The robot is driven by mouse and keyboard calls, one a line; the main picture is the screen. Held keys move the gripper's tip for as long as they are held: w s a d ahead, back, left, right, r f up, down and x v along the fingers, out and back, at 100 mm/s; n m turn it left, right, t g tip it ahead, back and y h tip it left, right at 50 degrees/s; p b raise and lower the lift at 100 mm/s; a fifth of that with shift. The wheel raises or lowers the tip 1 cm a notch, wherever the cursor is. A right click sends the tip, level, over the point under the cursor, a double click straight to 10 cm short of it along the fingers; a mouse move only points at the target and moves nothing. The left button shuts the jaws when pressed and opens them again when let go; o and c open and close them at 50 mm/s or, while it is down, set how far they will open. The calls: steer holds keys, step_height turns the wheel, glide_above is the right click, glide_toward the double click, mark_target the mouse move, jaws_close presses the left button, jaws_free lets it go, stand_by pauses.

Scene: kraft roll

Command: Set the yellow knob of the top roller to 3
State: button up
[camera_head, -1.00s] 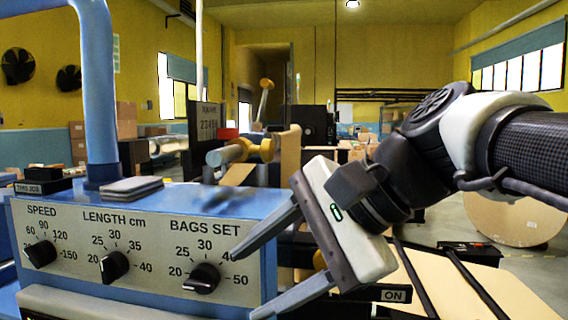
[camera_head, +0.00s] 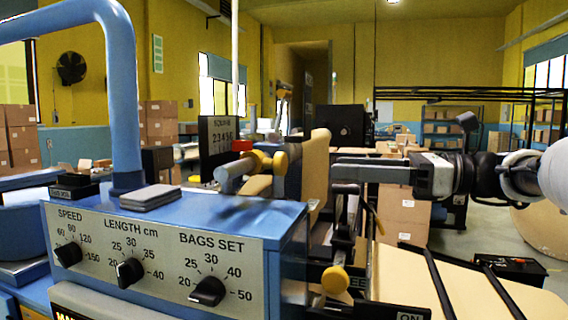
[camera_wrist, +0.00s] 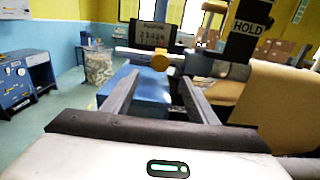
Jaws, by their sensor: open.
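A yellow knob (camera_head: 262,160) sits on the grey-blue roller end (camera_head: 234,172) beside the display post in the head view. In the wrist view the yellow knob (camera_wrist: 160,62) appears just beyond and between my fingertips. No scale or number around it is readable. My gripper (camera_head: 334,172) is open and empty, pointing left towards the knob, with a gap between them in the head view. Its two fingers also show in the wrist view (camera_wrist: 156,76). A second yellow knob (camera_head: 336,279) is lower, near the front.
The blue control panel (camera_head: 150,255) with black SPEED, LENGTH and BAGS SET dials stands at the left. A blue pipe (camera_head: 122,100) rises from it. The kraft paper web (camera_head: 400,275) slopes at the lower right. A HOLD sign (camera_wrist: 252,22) stands close by in the wrist view.

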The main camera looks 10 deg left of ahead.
mark_target(285, 164)
steer(key=a, duration=0.4)
steer(key=w+a, duration=0.1)
steer(key=a, duration=0.8)
steer(key=shift+w+p, duration=0.4)
jaws_close()
steer(key=s, duration=0.3)
steer(key=s+b, duration=0.1)
steer(key=shift+s+a, duration=0.3)
steer(key=shift+a, duration=0.05)
jaws_free()
steer(key=shift+w, duration=0.1)
steer(key=shift+d, duration=0.1)
